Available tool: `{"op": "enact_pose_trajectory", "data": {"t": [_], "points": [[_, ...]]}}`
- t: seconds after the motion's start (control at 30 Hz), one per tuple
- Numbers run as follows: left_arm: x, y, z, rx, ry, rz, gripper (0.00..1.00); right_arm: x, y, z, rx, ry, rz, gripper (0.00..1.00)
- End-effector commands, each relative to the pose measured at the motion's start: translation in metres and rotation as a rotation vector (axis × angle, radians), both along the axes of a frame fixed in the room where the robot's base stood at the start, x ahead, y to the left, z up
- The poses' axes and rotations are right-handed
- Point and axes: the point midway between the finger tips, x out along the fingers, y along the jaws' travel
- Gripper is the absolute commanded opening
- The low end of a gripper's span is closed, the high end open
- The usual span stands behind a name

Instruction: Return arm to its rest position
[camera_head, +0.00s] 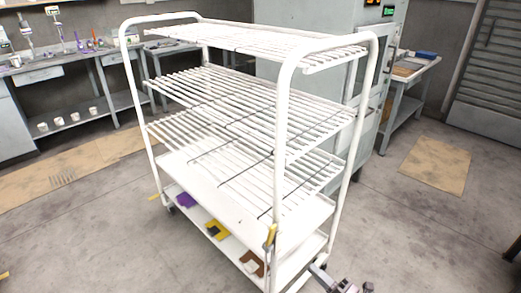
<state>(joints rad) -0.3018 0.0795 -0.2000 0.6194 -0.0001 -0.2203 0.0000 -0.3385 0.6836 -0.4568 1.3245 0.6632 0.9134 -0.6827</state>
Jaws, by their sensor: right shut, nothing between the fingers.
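My right gripper (322,274) shows at the bottom edge, right of centre, beside the lower front corner of the white rack cart (284,140). Its fingers are shut with nothing between them. Most of my right arm is out of the frame. My left gripper is not in view. A small yellow item (271,235) is at the cart's near post, left of and above my right gripper. I cannot tell exactly what it is.
The cart's lowest shelf holds a purple item (187,200), a yellow item (216,229) and a brown-and-white item (252,263). A grey cabinet (300,85) stands behind the cart. A side table (412,68) is at right. Floor at right is open around a tan mat (436,165).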

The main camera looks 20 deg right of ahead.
Motion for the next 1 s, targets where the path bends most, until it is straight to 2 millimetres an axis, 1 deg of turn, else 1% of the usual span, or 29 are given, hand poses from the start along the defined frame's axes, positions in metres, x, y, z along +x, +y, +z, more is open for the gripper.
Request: {"op": "enact_pose_trajectory", "data": {"t": [0.07, 0.13, 0.17, 0.23, 0.27, 0.37, 0.4, 0.43, 0.47, 0.5, 0.57, 0.6, 0.67, 0.7, 0.77, 0.8, 0.83, 0.9, 1.0], "points": [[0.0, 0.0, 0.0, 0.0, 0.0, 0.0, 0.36, 0.0, 0.0, 0.0, 0.001, 0.001, -0.001, 0.0], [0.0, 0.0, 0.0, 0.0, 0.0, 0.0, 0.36, 0.001, -0.002, -0.006, 0.011, 0.022, -0.013, 0.0], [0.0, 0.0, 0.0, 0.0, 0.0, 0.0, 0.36, 0.001, -0.004, -0.011, 0.022, 0.041, -0.025, 0.0], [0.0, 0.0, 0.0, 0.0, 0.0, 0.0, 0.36, 0.002, -0.012, -0.034, 0.066, 0.123, -0.072, 0.0], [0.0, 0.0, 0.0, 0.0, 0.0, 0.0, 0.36, 0.002, -0.016, -0.048, 0.094, 0.173, -0.101, 0.0], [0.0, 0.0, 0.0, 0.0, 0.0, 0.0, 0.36, -0.008, -0.032, -0.11, 0.221, 0.39, -0.231, 0.0], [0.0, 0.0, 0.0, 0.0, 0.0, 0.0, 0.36, -0.017, -0.037, -0.139, 0.28, 0.489, -0.292, 0.0], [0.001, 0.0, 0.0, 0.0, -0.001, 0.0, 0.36, -0.025, -0.04, -0.161, 0.327, 0.562, -0.338, 0.0], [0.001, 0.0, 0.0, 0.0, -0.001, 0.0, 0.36, -0.035, -0.041, -0.182, 0.372, 0.634, -0.384, 0.0], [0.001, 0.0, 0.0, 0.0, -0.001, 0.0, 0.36, -0.049, -0.042, -0.21, 0.431, 0.726, -0.444, 0.0], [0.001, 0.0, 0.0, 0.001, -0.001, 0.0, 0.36, -0.075, -0.038, -0.248, 0.518, 0.861, -0.533, 0.0], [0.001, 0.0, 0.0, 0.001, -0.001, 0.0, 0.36, -0.094, -0.033, -0.272, 0.573, 0.948, -0.591, 0.0], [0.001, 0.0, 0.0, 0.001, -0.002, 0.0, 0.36, -0.125, -0.022, -0.304, 0.652, 1.073, -0.677, 0.0], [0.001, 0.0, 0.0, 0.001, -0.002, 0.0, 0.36, -0.147, -0.013, -0.324, 0.701, 1.156, -0.735, 0.0], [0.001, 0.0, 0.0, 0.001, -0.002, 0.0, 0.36, -0.182, 0.004, -0.349, 0.769, 1.275, -0.817, 0.0], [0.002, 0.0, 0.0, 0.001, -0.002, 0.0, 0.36, -0.203, 0.016, -0.362, 0.81, 1.348, -0.869, 0.0], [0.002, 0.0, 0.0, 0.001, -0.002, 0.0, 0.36, -0.219, 0.025, -0.371, 0.836, 1.4, -0.905, 0.0], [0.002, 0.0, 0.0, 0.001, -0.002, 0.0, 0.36, -0.253, 0.046, -0.386, 0.887, 1.506, -0.981, 0.0], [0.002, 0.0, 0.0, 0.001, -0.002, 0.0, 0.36, -0.289, 0.07, -0.398, 0.934, 1.619, -1.063, 0.0]]}}
